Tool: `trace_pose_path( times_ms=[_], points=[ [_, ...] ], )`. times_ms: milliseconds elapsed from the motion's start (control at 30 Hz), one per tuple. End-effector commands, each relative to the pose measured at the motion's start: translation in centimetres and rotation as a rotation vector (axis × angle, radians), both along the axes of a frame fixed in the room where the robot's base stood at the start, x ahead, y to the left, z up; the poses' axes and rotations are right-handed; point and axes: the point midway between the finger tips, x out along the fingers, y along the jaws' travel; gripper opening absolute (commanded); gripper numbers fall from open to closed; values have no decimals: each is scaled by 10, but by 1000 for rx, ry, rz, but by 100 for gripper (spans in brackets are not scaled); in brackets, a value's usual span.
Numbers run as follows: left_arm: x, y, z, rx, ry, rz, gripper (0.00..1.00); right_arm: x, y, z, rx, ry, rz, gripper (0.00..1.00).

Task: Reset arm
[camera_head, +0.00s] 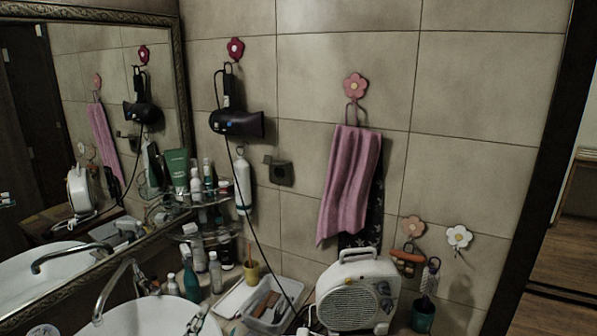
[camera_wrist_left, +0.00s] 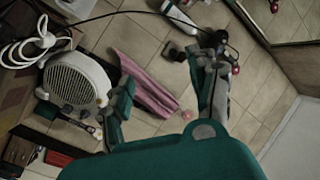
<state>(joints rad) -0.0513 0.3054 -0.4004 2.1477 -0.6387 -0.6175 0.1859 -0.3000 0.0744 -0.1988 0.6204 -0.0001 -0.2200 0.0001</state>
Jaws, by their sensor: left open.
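My left gripper (camera_wrist_left: 163,78) shows in the left wrist view with its two green and grey fingers spread apart. Nothing is between the fingers; the pink towel (camera_wrist_left: 145,88) and tiled wall show behind the gap. I cannot make the gripper out clearly in the head view. My right gripper is in neither view.
A white fan heater (camera_head: 358,292) stands at the bottom middle beside a clear tray (camera_head: 270,303). A sink (camera_head: 150,318) with a faucet is at lower left, below a framed mirror (camera_head: 70,110). A hair dryer (camera_head: 237,123) and its cord hang on the wall.

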Motion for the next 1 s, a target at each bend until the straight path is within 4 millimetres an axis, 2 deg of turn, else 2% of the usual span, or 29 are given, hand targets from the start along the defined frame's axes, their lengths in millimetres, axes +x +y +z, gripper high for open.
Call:
trace_pose_path(
  times_ms=[33,100,200,300,500,700,767,800,1000],
  points=[
    [-20,18,-31,-73,140,75,60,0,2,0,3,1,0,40],
    [-50,36,-71,-151,328,160,60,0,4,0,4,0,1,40],
    [-95,50,-114,-228,557,239,60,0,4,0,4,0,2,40],
    [-135,55,-142,-276,732,283,60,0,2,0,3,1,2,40],
    [-203,55,-173,-336,994,324,60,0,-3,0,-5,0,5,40],
    [-261,50,-188,-375,1205,337,60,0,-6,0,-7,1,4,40],
    [-277,48,-191,-384,1261,336,60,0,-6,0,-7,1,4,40],
    [-270,48,-210,-379,1258,336,60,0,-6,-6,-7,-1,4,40],
    [-259,46,-273,-373,1275,340,60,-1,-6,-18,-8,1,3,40]
  ],
)
